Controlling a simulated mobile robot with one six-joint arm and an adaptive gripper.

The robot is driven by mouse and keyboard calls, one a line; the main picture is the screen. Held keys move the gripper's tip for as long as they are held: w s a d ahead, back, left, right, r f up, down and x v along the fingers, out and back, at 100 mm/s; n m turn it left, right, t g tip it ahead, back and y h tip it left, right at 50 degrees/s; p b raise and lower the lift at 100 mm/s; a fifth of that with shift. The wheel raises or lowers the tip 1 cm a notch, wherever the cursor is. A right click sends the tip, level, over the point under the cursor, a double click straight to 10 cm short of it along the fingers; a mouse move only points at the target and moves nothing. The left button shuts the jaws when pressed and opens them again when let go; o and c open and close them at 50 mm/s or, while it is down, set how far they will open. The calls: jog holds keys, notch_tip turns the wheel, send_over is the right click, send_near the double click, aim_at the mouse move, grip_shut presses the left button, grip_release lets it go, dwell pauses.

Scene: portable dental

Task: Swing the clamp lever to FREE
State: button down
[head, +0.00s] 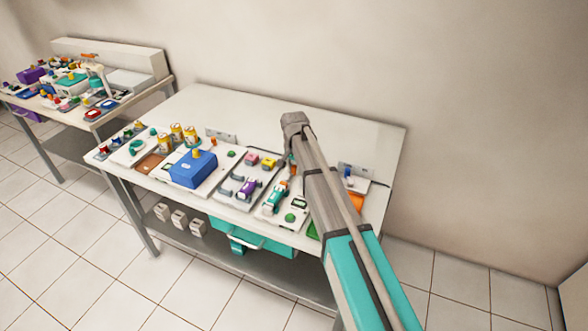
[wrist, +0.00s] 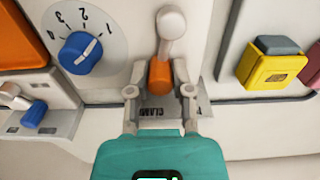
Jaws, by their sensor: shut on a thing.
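The clamp lever (wrist: 171,30) is in the top middle of the wrist view, a pale grey arm with a rounded end and an orange grip (wrist: 160,76). My gripper (wrist: 159,70) has one finger on each side of the orange grip and is shut on it. A grey plate with a partly covered "CLAMP" label (wrist: 150,112) lies under the fingers. I cannot read a FREE mark. In the head view my arm hides most of the gripper and the lever.
Left of the lever in the wrist view is a blue knob (wrist: 80,53) on a numbered dial. A yellow block (wrist: 265,68) stands to the right. In the head view a blue box (head: 193,170) and several small fixtures crowd the white table (head: 235,105); its back is clear.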

aim_at(285, 173)
jog(key=shift+a, duration=0.1)
jog(key=n, duration=0.1)
jog(key=a+n, duration=0.1)
jog(key=n, duration=0.3)
jog(key=shift+w+a, duration=0.3)
jog(key=shift+w, duration=0.05)
jog(key=n, duration=0.2)
jog(key=a+n, duration=0.1)
jog(key=n, duration=0.2)
jog(key=shift+s+a+n, duration=0.15)
jog(key=shift+a+n, duration=0.15)
jog(key=shift+a, duration=0.05)
jog(key=c, duration=0.5)
grip_release()
jog(key=shift+d, duration=0.1)
